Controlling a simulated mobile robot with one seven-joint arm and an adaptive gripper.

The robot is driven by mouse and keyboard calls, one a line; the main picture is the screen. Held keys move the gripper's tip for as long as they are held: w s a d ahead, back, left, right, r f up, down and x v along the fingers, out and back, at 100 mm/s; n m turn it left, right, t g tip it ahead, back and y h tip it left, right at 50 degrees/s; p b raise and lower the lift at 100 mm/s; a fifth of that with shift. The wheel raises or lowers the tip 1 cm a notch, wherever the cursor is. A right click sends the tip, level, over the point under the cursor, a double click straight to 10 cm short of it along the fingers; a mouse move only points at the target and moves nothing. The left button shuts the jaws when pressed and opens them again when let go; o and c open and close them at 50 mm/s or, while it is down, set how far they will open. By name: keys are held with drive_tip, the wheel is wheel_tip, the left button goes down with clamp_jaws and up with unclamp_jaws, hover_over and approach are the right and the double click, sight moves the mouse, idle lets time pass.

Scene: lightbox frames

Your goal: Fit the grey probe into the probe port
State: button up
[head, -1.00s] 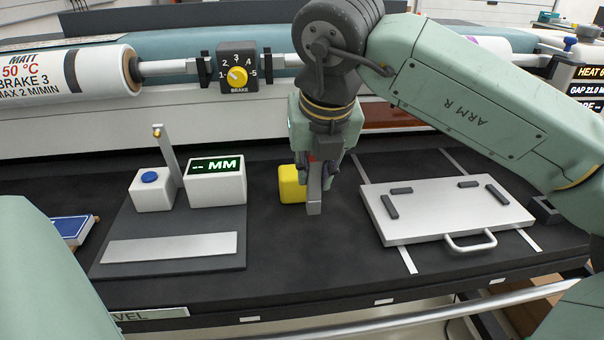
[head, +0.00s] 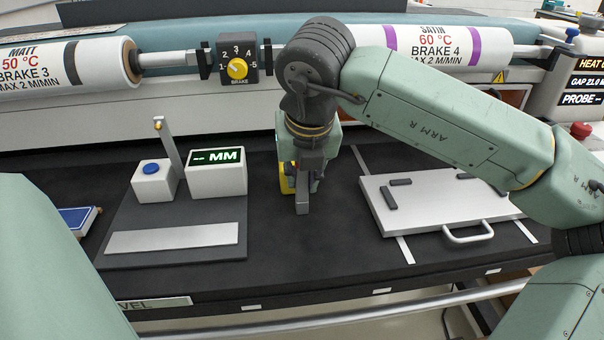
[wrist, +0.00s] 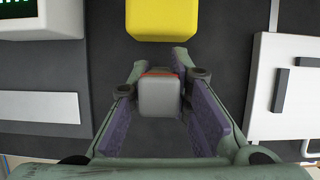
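The grey probe (head: 302,200) hangs below my gripper (head: 302,180), over the black bench top. In the wrist view, the grey probe (wrist: 159,97) is a rounded block with a red band. My gripper (wrist: 162,88) is shut on its two sides there. A yellow block (head: 284,180) stands just behind my gripper, partly hidden by it; it also shows at the top of the wrist view (wrist: 163,18). A dark panel (head: 582,98) at the far right reads "PROBE --". I cannot make out the probe port in either view.
A gauge station with a dark base (head: 226,215), metal plate (head: 172,240), post and MM display (head: 216,172) stands on the left. Rollers and a brake dial (head: 238,68) run along the back.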

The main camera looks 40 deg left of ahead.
drive_tip(key=o, duration=0.4)
drive_tip(key=shift+o, duration=0.2)
